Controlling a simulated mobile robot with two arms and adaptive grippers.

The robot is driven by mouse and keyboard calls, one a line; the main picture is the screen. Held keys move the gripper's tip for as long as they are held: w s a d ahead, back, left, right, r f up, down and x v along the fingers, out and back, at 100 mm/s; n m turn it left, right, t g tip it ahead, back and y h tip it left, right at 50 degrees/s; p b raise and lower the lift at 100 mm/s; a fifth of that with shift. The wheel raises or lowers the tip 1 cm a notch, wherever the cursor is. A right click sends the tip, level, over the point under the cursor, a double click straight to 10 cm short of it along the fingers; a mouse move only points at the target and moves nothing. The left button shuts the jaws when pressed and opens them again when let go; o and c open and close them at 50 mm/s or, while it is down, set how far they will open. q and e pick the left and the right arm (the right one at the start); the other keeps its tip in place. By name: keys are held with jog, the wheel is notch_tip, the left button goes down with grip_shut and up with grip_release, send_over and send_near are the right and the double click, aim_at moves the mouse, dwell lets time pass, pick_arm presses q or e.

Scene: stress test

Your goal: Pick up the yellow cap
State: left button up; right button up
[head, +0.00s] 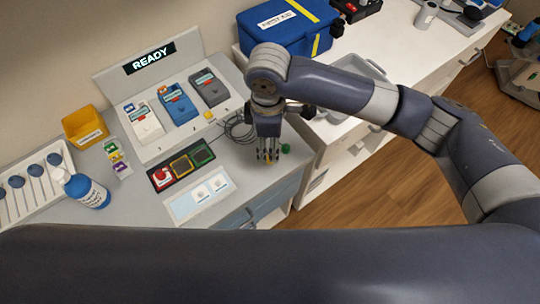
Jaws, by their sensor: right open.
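My right gripper (267,157) points down over the right part of the grey worktop. Its jaws are open. A small yellow piece, which looks like the yellow cap (270,161), shows right at the fingertips and is partly hidden by them. I cannot tell whether the fingers touch it. Another small yellow piece (208,115) lies by the sloped panel, below the dark grey device. My left gripper is not in view.
A small green cap (286,149) lies just right of the gripper. Loose black cable (236,129) coils to its left. A pad with red, yellow and green squares (181,164) and a white card tray (201,194) are farther left. A blue first-aid box (285,25) stands behind.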

jog(key=f, duration=0.2)
jog(key=f+p, duration=0.1)
jog(key=f, duration=0.2)
jog(key=shift+s+d+f, duration=0.1)
jog(key=shift+s, duration=0.1)
jog(key=shift+c, duration=0.6)
jog(key=c, duration=0.8)
